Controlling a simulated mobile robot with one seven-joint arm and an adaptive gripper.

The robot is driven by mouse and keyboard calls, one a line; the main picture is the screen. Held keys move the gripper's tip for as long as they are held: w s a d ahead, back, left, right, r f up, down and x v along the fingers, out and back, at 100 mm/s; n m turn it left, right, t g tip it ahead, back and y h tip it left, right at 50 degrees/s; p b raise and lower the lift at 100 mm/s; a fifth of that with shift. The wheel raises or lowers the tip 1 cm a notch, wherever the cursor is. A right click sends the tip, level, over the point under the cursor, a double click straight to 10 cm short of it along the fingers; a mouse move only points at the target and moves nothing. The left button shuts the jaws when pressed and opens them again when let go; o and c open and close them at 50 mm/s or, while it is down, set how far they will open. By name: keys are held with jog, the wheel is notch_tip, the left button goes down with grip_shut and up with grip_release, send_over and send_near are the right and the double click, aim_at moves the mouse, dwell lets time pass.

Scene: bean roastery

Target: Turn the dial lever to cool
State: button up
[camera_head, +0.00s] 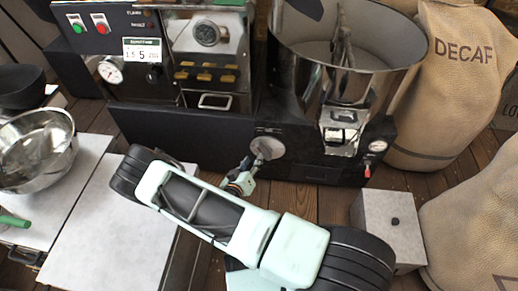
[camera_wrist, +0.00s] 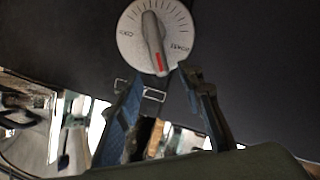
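The round grey dial (camera_wrist: 128,45) is on the dark front panel of the roaster, at the top middle of the wrist view. Its lever (camera_wrist: 152,38) runs nearly up and down, with the red-marked end at the bottom. Small blurred labels sit at the dial's left and right; the left seems to read COOL, the right ROAST. My gripper (camera_wrist: 161,75) is open, its fingertips on either side below the lever's red end, with gaps visible. In the head view the dial (camera_head: 268,147) is partly behind my gripper (camera_head: 245,170); the lever is hard to make out there.
The roaster's metal drum (camera_head: 320,75) stands above and right of the dial. A grey box (camera_head: 385,225) and sacks (camera_head: 455,75) are at right. A metal bowl (camera_head: 38,150) sits at left on a pale surface (camera_head: 95,235). A small red-knobbed part (camera_head: 377,146) is right of the dial.

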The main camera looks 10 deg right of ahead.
aim_at(260, 151)
jog(key=b+x, duration=0.2)
jog(key=x, duration=0.6)
jog(key=shift+w+d+f+b, duration=0.2)
jog(key=shift+w+d+b, duration=0.05)
jog(key=shift+w+b, duration=0.1)
jog(key=shift+w+d, duration=0.2)
jog(key=shift+w, duration=0.2)
grip_shut()
